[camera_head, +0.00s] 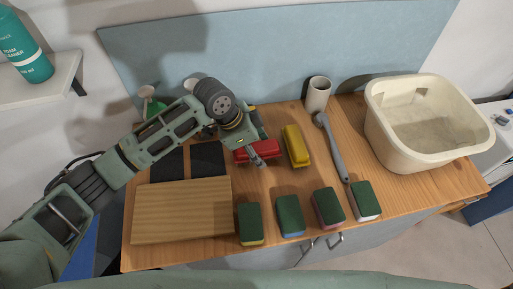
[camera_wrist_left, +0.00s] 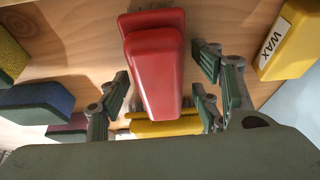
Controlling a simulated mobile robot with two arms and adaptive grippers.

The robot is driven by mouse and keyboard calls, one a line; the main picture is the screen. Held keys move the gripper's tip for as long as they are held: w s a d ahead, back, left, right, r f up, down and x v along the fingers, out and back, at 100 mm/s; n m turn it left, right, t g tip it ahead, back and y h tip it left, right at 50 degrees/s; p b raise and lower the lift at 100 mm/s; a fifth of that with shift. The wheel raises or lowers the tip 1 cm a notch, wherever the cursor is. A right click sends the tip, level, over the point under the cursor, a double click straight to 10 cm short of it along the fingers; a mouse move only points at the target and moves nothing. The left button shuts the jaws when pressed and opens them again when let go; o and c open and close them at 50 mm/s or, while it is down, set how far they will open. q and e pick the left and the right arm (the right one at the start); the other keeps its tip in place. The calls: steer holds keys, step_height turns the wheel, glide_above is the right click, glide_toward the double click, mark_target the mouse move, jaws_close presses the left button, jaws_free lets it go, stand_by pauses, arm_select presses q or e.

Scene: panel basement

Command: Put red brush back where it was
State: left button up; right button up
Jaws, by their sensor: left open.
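In the left wrist view the red brush (camera_wrist_left: 155,65) shows between the fingers of my open left gripper (camera_wrist_left: 158,95), with gaps on both sides. I cannot tell whether it touches them. Two dark square pads (camera_head: 208,160) lie to the left of the brush. My right gripper is not in view.
Several green-topped sponges (camera_head: 290,215) line the front edge beside a wooden board (camera_head: 180,210). A yellow block marked WAX (camera_wrist_left: 288,42) is near the gripper.

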arm_select(q)
steer(key=shift+r, duration=0.2)
steer(key=b+v, duration=0.2)
steer(key=v, duration=0.9)
steer(key=shift+s+a+r, duration=0.1)
steer(key=shift+a+r, duration=0.1)
steer(key=shift+r, duration=0.25)
steer(key=shift+d, duration=0.1)
